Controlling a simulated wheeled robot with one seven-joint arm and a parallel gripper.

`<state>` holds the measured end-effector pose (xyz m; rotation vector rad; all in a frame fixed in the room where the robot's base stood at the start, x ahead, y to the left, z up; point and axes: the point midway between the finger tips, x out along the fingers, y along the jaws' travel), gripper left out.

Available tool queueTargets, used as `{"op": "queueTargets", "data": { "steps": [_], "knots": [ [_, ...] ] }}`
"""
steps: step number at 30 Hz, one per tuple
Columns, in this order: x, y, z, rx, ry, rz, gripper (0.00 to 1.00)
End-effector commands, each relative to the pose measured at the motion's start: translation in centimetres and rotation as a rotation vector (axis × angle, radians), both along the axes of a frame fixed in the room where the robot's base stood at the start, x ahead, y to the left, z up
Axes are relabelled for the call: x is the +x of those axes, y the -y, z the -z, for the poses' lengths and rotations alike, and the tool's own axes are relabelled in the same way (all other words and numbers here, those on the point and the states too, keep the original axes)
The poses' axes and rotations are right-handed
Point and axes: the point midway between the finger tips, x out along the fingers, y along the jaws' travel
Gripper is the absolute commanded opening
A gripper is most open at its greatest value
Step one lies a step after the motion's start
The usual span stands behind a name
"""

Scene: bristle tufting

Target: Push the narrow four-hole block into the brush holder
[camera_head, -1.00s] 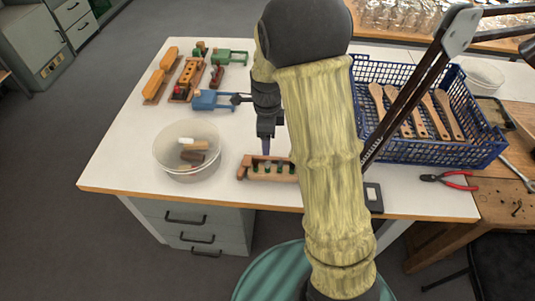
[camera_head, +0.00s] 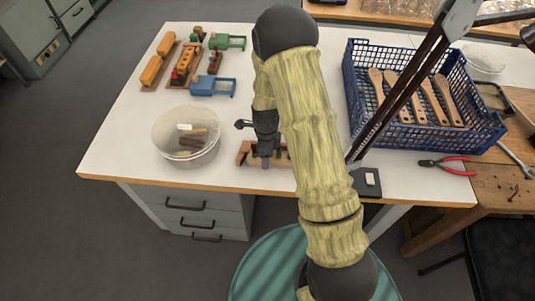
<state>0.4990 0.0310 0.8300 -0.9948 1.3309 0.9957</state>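A low orange-brown wooden piece (camera_head: 245,153) with raised ends lies near the table's front edge. Small dark green parts show in it, but I cannot tell its holes or whether it is the four-hole block or the brush holder. My gripper (camera_head: 265,162) points down at it and overlaps its middle; I cannot tell whether they touch. The fingers are too small and dark to tell open from shut. My arm hides the right of this area. At the back left, a wooden piece with dark holes (camera_head: 187,58) and red parts stands beside yellow-orange blocks (camera_head: 152,70).
A clear round tub (camera_head: 186,137) with several small pieces stands left of my gripper. Blue (camera_head: 212,86) and green (camera_head: 228,41) fixtures are behind. A blue crate (camera_head: 425,143) with wooden brush handles and red pliers (camera_head: 447,164) are at right. The front-left table is clear.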

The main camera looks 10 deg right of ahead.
Motion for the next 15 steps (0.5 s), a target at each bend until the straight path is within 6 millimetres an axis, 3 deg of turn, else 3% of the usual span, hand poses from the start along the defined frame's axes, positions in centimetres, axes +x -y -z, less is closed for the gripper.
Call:
{"op": "queueTargets", "data": {
  "steps": [4,13,15],
  "knots": [
    [-0.04,0.08,1.20,0.000,-0.001,0.001,0.67],
    [0.01,0.39,1.37,0.000,0.000,0.007,0.67],
    [0.01,0.41,1.36,0.000,0.000,0.008,0.54]
  ]
}}
